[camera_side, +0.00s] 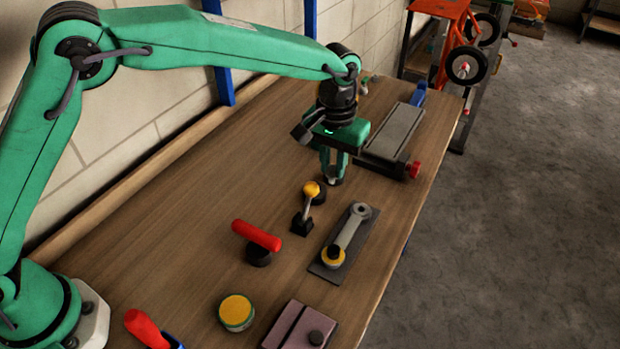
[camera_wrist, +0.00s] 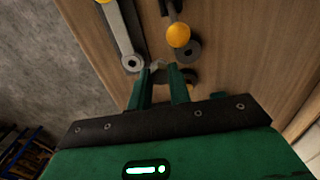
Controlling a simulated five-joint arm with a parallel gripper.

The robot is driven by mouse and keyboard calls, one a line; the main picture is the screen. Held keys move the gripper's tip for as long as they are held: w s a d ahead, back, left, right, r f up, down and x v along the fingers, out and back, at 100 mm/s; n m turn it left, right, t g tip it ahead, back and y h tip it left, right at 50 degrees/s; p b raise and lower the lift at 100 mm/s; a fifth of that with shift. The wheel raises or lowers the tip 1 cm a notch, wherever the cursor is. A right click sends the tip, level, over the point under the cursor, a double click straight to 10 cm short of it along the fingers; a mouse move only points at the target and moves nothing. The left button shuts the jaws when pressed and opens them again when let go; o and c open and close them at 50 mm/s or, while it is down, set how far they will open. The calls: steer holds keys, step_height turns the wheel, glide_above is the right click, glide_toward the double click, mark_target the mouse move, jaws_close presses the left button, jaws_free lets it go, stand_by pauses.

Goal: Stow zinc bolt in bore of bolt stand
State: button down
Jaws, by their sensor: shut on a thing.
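My gripper (camera_side: 334,168) points down over the bench, its green fingers close together. In the wrist view the fingers (camera_wrist: 162,76) are shut on a small light-grey metal piece, the zinc bolt (camera_wrist: 157,66), which is mostly hidden between them. Another dark round piece, with a ring-like top (camera_wrist: 188,50), stands beside the yellow-knobbed lever. Which of these is the bolt stand, and whether the bolt touches its bore, I cannot tell.
The yellow-knobbed lever (camera_side: 311,189) rises close to the gripper. A grey link arm on a dark plate (camera_side: 345,240) lies nearby, and a vise-like slide (camera_side: 394,134) stands behind it. A red-handled piece (camera_side: 257,236) is nearer. The bench left of the gripper is clear.

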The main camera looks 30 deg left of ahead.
steer(key=a, duration=0.1)
steer(key=w+a, duration=0.1)
steer(key=a, duration=0.1)
steer(key=w+a+f, duration=0.1)
steer(key=a, duration=0.1)
steer(key=shift+w+a+f, duration=0.1)
steer(key=shift+w+a, duration=0.05)
steer(key=shift+w, duration=0.1)
steer(key=shift+f, duration=0.2)
steer(key=shift+f, duration=2.35)
steer(key=shift+f, duration=1.6)
stand_by(2.4)
steer(key=c, duration=1.2)
jaws_free()
steer(key=shift+r, duration=0.15)
